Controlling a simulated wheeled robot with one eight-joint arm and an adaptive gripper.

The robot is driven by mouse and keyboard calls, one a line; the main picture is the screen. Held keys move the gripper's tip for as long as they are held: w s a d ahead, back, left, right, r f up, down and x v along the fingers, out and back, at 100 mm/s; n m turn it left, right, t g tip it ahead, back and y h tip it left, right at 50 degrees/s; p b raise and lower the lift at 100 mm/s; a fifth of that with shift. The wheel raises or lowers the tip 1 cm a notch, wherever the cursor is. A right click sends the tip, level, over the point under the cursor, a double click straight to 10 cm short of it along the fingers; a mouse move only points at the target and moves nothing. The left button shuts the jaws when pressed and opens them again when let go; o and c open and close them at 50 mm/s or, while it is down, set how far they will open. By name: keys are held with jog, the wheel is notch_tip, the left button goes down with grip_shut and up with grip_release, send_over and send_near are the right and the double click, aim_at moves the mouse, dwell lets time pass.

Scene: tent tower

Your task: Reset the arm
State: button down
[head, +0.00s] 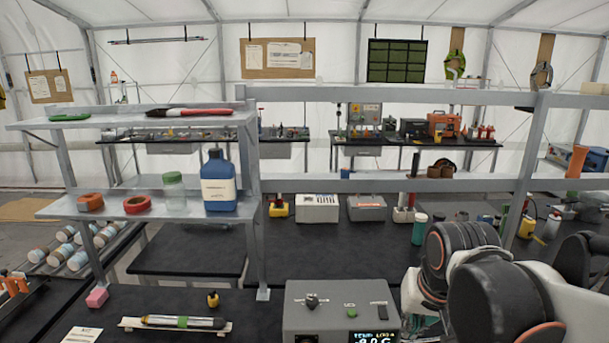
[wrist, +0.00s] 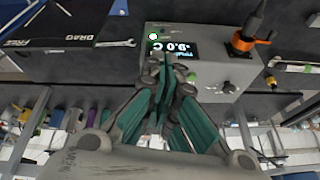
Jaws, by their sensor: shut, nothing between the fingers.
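My gripper (wrist: 166,72) shows in the wrist view with its teal-padded fingers together and nothing between them. Its tips overlap the view of a grey control box (wrist: 215,75) with a lit display (wrist: 178,47); I cannot tell how far apart they are. In the head view my arm fills the lower right, bent, with black joints and white links. The gripper itself is mostly hidden there behind the arm. The same grey box (head: 322,318) stands at the bottom centre of the head view, left of my arm, with a knob and a green button on top.
A metal shelf (head: 100,208) at the left holds a blue bottle (head: 219,182), a jar (head: 174,188) and tape rolls. A rail (head: 400,186) crosses behind the box. A pink block (head: 97,298) and a cylinder on a stand (head: 182,322) lie front left. A wrench (wrist: 115,43) shows in the wrist view.

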jog(key=s+f+n+t+b, duration=0.2)
jog(key=s+f+b, duration=0.4)
jog(key=s, duration=0.3)
jog(key=shift+s+f+t, duration=0.3)
jog(key=shift+s+t, duration=0.05)
jog(key=shift+t, duration=0.05)
dwell(1.4)
